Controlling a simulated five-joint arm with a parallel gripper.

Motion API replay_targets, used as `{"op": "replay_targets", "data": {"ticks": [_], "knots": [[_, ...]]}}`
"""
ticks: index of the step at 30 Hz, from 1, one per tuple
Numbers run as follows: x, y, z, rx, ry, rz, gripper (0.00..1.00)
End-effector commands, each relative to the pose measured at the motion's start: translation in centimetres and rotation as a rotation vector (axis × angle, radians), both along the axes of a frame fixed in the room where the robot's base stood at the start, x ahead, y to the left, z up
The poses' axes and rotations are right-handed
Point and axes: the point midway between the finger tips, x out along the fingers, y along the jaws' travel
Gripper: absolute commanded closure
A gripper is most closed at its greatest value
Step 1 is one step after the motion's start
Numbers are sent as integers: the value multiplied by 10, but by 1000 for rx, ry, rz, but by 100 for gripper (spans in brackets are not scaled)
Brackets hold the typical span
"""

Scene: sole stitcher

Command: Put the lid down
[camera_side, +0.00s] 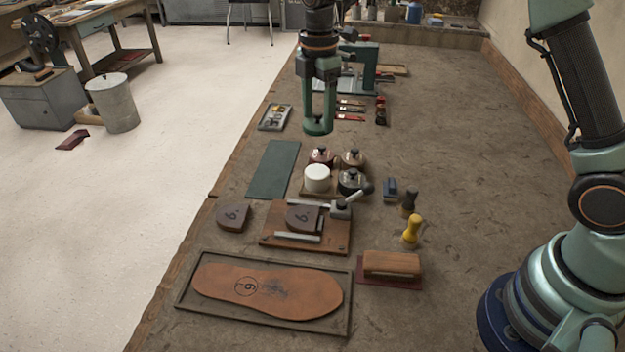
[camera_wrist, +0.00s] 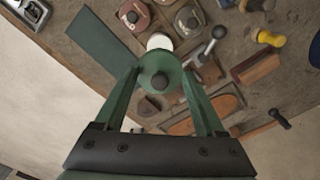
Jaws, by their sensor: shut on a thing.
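My gripper (camera_side: 318,117) hangs above the far part of the bench, shut on a round green lid (camera_side: 318,130). In the wrist view the lid (camera_wrist: 150,67) sits between the fingertips, with a dark knob at its middle. Below it and nearer the camera stands a white pot (camera_side: 317,180) with no knob on top, clearly apart from the lid. The white pot also shows beyond the lid in the wrist view (camera_wrist: 158,41). Beside it stand a red-lidded pot (camera_side: 320,158), a tan-lidded pot (camera_side: 353,161) and a dark-lidded pot (camera_side: 350,184).
A green mat (camera_side: 273,168) lies left of the pots. A clamp board (camera_side: 335,242) with a lever is in front of them, and yellow-handled (camera_side: 412,231) and dark-handled (camera_side: 408,202) tools are to the right. A tray (camera_side: 190,301) holds a sole. The right bench is largely clear.

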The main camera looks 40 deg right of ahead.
Motion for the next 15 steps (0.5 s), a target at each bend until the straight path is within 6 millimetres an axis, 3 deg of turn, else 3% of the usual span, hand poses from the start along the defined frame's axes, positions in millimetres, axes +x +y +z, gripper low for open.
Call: {"op": "replay_targets", "data": {"ticks": [6,15], "knots": [[-1,0,-52,-1,5,0,80],[0,0,-79,0,0,0,80]]}}
